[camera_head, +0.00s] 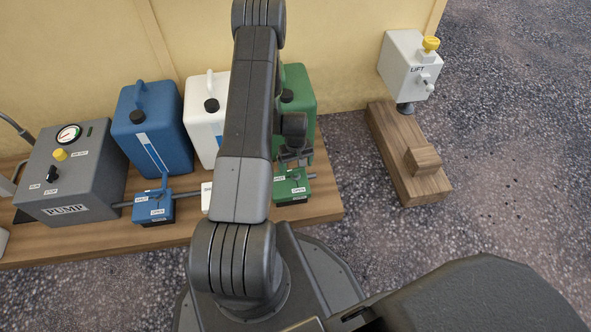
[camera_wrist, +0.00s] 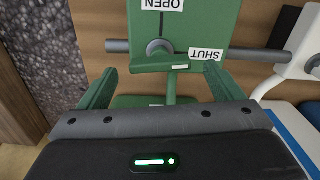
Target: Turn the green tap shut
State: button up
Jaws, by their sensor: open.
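The green tap (camera_head: 288,196) is a green block on a grey pipe, with SHUT and OPEN labels. It is partly hidden by my arm in the head view. In the wrist view the tap (camera_wrist: 215,22) appears upside down, with OPEN at the top and SHUT at the right. Its green handle (camera_wrist: 171,88) rises from near the round pivot and lies between my fingers. My gripper (camera_wrist: 160,70) is open, one finger on each side of the handle, with gaps visible. In the head view my gripper (camera_head: 293,160) is just above the tap.
A blue tap (camera_head: 153,208) sits on the same pipe to the left, near a grey pump box (camera_head: 75,175). Blue (camera_head: 150,120), white (camera_head: 205,130) and green (camera_head: 300,105) canisters stand behind. A white LIFT box (camera_head: 405,65) stands right on a wooden base (camera_head: 395,145).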

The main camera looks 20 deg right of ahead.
aim_at(296, 171)
jog(key=shift+f, duration=1.1)
jog(key=c, duration=1)
jog(key=shift+m+b, duration=0.8)
jog(key=o, duration=1)
